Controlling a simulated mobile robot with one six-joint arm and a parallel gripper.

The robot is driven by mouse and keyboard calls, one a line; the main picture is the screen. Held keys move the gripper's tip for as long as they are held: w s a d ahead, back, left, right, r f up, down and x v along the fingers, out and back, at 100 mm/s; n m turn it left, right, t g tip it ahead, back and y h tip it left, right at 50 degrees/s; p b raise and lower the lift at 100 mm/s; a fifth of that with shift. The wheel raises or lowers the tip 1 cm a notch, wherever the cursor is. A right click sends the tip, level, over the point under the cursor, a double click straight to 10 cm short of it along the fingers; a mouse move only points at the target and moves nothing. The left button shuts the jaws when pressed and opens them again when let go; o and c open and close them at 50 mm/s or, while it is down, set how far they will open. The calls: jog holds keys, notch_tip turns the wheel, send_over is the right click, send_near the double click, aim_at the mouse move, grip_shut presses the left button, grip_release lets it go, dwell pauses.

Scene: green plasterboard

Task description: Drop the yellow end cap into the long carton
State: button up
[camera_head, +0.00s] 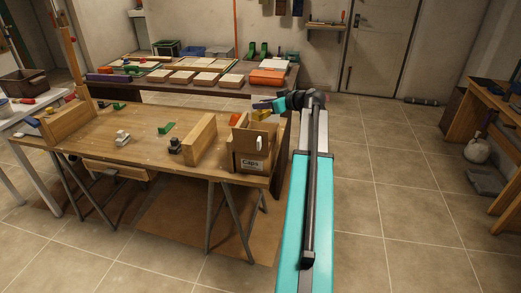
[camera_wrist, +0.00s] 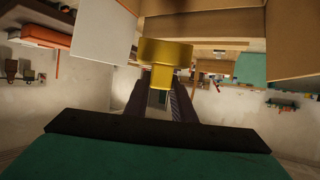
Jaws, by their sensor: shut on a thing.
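The yellow end cap (camera_wrist: 165,55) is held between the two fingers of my gripper (camera_wrist: 160,95) in the wrist view. In the head view the cap shows as a small yellow patch (camera_head: 262,114) above the carton. My gripper (camera_head: 265,106) is above the carton's back right part, at the end of my arm. Brown carton panels (camera_wrist: 215,24) fill the top of the wrist view. The carton's inside is mostly hidden.
The workbench (camera_head: 110,135) bears a wooden block (camera_head: 200,140) left of the carton, a dark clamp-like item (camera_head: 174,146) and a green piece (camera_head: 166,127). A second table behind holds several boards and an orange item (camera_head: 267,77). The floor at right is open.

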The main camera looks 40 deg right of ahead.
aim_at(266, 117)
jog(key=shift+s+d, duration=0.1)
jog(key=shift+d, duration=0.05)
jog(key=shift+f, duration=3)
jog(key=o, duration=1.1)
jog(key=shift+s, duration=0.15)
jog(key=b+v, duration=0.2)
jog(key=v, duration=1.1)
jog(key=shift+s+b, duration=0.3)
jog(key=shift+r, duration=0.1)
